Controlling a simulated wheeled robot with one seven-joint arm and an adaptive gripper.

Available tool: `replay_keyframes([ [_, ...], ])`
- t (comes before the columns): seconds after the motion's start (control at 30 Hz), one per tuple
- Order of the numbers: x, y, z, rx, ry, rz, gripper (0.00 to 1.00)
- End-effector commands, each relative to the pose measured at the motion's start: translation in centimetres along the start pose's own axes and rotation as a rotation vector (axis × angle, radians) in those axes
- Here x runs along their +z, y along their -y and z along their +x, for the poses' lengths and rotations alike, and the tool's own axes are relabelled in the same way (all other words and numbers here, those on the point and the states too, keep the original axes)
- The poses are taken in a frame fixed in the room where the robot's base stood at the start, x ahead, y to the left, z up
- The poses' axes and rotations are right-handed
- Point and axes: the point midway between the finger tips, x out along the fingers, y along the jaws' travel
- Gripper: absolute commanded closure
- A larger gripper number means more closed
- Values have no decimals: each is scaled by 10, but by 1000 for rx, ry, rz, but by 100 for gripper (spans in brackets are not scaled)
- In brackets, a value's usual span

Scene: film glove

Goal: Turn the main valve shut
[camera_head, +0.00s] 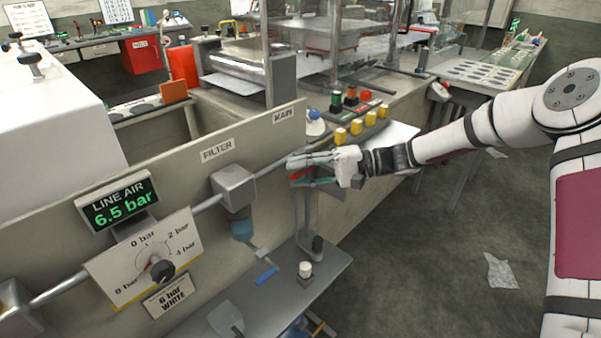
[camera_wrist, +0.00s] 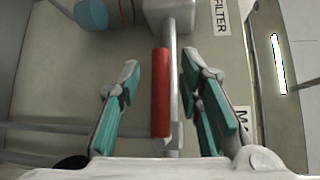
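The main valve's red lever handle (camera_wrist: 160,92) lies along the grey pipe in the wrist view, parallel to it. In the head view only a bit of the red lever (camera_head: 300,174) shows, largely hidden by my gripper (camera_head: 293,170) below the MAIN sign (camera_head: 283,115). Gaps show between the lever and both fingers. The line air display (camera_head: 119,204) reads 6.5 bar.
The filter housing (camera_head: 233,185) sits on the pipe to the left of my gripper. A regulator dial plate (camera_head: 146,258) is further left. A narrow metal shelf (camera_head: 325,272) lies below. Yellow knobs (camera_head: 355,127) and buttons stand on the bench behind.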

Motion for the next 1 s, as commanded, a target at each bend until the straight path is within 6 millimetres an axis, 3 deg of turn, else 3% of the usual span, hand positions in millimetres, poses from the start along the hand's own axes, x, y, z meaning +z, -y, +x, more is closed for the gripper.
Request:
replay_keyframes([
  [0.27,0,0,1,0,0,0,67],
  [0.4,0,0,1,0,0,0,99],
  [0.43,0,0,1,0,0,0,100],
  [1.0,0,4,0,-68,18,67,100],
])
